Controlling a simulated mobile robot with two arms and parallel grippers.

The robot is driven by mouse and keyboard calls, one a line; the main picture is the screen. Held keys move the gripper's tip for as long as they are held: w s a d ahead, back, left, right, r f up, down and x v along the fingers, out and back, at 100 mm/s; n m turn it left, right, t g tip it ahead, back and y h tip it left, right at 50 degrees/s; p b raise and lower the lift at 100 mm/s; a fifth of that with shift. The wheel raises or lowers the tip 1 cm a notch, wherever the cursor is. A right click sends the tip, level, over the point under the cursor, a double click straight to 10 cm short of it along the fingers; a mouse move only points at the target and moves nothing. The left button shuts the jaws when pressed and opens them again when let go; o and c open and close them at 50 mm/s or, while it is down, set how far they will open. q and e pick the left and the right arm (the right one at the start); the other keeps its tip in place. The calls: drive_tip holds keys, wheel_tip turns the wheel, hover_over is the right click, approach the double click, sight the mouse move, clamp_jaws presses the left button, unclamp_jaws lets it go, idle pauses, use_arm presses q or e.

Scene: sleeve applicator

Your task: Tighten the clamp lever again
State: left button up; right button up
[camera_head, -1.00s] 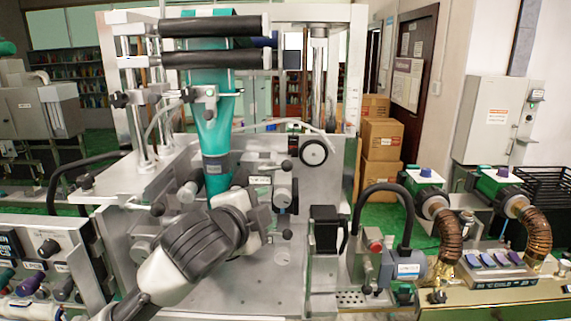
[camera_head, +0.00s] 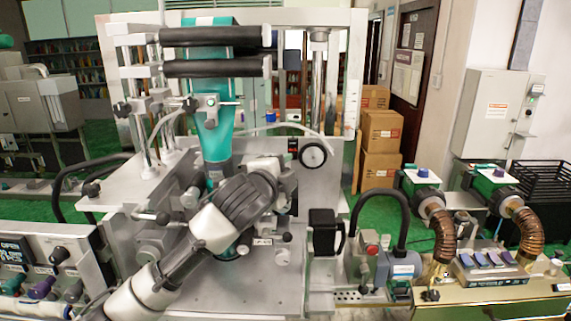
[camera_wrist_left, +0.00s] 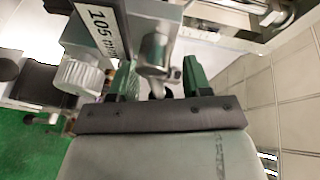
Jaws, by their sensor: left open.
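My left gripper (camera_wrist_left: 159,76) is open in the left wrist view, its two green fingers apart. A metal lever-like part (camera_wrist_left: 155,52) with a round end stands between and just beyond the fingertips; I cannot tell whether they touch it, or for certain that it is the clamp lever. A grey block with a "105 mm" label (camera_wrist_left: 103,30) is beside it, above the left finger. In the head view my dark left wrist covers the front of the metal machine (camera_head: 300,220), and the fingertips are hidden. My right gripper is not in view.
A ribbed metal knob (camera_wrist_left: 80,76) is close to the left finger. A black box (camera_head: 323,230) is at the lower right.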

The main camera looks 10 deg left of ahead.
use_arm(q)
drive_tip(key=shift+w, duration=0.2)
drive_tip(key=c, duration=0.8)
drive_tip(key=shift+d+f+m+g+y, duration=0.1)
drive_tip(key=shift+f+m+g+y, duration=0.45)
drive_tip(key=shift+m, duration=0.55)
drive_tip(key=shift+c, duration=0.2)
drive_tip(key=shift+f, duration=0.1)
drive_tip(key=o, duration=0.8)
drive_tip(key=shift+o, duration=0.2)
